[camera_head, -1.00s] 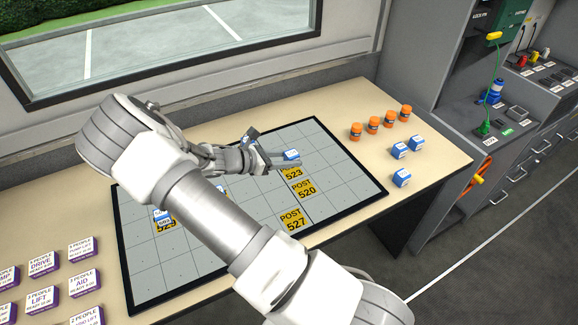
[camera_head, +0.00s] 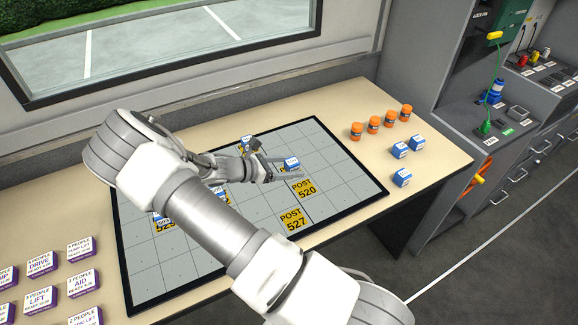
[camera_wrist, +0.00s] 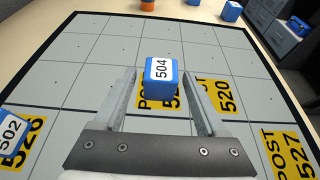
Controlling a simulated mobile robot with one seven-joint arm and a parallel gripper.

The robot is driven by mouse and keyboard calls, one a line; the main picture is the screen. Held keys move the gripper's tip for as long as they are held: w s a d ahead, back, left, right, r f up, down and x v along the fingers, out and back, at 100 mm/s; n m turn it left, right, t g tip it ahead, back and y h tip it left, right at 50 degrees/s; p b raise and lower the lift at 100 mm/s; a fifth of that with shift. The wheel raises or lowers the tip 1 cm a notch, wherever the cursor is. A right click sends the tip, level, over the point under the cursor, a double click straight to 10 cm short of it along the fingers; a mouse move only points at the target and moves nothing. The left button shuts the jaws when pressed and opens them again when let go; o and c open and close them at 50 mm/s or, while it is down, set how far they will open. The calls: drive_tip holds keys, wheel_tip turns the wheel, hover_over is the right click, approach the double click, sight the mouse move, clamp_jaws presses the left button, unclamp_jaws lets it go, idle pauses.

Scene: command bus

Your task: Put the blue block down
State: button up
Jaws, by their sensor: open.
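The blue block marked 504 (camera_wrist: 161,76) sits upright on the gridded board, partly covering a yellow POST label. In the wrist view it stands between my gripper's fingertips (camera_wrist: 159,75), with a gap on each side. My gripper is open and holds nothing. The grey board (camera_head: 345,186) is flat on the table.
Another blue block, marked 502 (camera_wrist: 11,133), is on the board at left in the wrist view. Purple-edged cards (camera_head: 83,283) lie at the left. My arm hides part of the board.

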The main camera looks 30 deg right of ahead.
drive_tip(key=shift+a+r, duration=0.25)
drive_tip(key=shift+a, duration=0.05)
drive_tip(key=v, duration=1)
drive_tip(key=shift+a+r+p, duration=0.1)
drive_tip(key=shift+a+p, duration=0.2)
drive_tip(key=shift+a+r, duration=0.15)
drive_tip(key=shift+a, duration=0.1)
drive_tip(key=shift+s+r, duration=0.15)
drive_tip(key=shift+r, duration=0.05)
drive_tip(key=s+a+r+m+t+y, duration=0.3)
drive_tip(key=s+r+m+t+y, duration=0.2)
drive_tip(key=s+r+m+y, duration=0.8)
drive_tip(key=shift+s+a+r+m, duration=0.2)
drive_tip(key=shift+s+r+m, duration=2.5)
drive_tip(key=shift+s+r, duration=3.25)
drive_tip(key=shift+w+r, duration=0.25)
